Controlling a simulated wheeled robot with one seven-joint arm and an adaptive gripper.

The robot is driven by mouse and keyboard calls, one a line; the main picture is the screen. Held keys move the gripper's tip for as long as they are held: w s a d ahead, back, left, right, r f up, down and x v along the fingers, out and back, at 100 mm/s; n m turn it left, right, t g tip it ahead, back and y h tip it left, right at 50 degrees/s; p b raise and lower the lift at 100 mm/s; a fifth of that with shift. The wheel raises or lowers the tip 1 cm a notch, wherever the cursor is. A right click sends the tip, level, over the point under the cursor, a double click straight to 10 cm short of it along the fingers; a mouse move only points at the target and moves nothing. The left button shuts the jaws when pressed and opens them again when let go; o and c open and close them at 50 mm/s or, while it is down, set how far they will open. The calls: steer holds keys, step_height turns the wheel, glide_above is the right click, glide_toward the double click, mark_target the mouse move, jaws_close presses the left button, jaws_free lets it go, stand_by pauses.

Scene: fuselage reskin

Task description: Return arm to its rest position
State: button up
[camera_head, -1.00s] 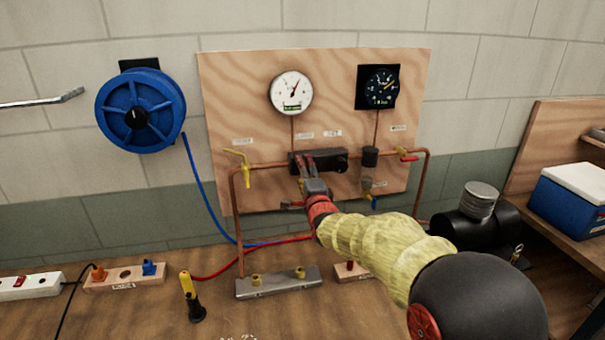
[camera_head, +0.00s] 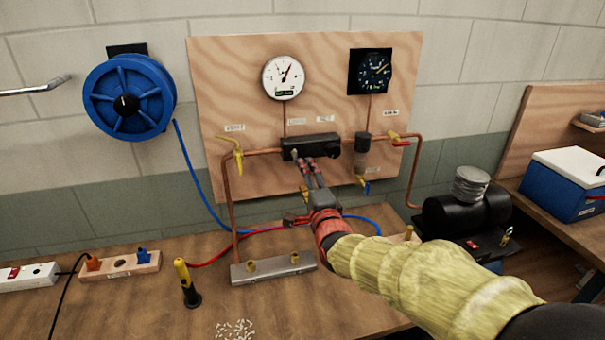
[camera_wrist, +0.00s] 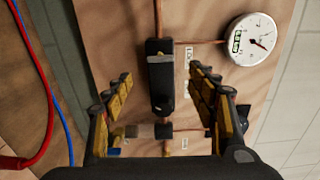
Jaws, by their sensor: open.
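My gripper (camera_head: 307,172) reaches out over the workbench toward the plywood gauge panel, below the black regulator block (camera_head: 311,147). In the wrist view my gripper (camera_wrist: 163,88) has its two fingers spread apart with nothing between them. The black block (camera_wrist: 160,75) shows beyond and between the fingers, apart from them. My arm, in a yellow sleeve, runs from the lower right of the head view and hides part of the bench.
The plywood panel (camera_head: 230,80) carries a white gauge (camera_head: 284,77), a black gauge (camera_head: 370,71) and copper pipes. A metal manifold (camera_head: 272,267), a yellow-handled tool (camera_head: 186,284) and red and blue hoses are on the bench. A black compressor (camera_head: 466,212) stands right.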

steer(key=shift+s, duration=0.1)
stand_by(0.3)
steer(key=s+d+f+n+g+h, duration=0.25)
steer(key=s+f+n+g, duration=0.65)
steer(key=f, duration=0.7)
steer(key=s+d+r+n+g+h, duration=0.15)
steer(key=s+d, duration=0.25)
steer(key=s, duration=0.4)
steer(key=s+d+n+g, duration=0.1)
steer(key=s+d+n, duration=0.25)
steer(key=s, duration=0.45)
steer(key=s+d+n+g, duration=0.2)
steer(key=s+d, duration=0.3)
steer(key=s, duration=0.4)
steer(key=s+d+r+m+t+h, duration=0.1)
steer(key=s+d+r, duration=0.4)
steer(key=s+r, duration=0.1)
steer(key=shift+s+r+t, duration=0.15)
steer(key=shift+r+t, duration=0.2)
steer(key=shift+r, duration=0.05)
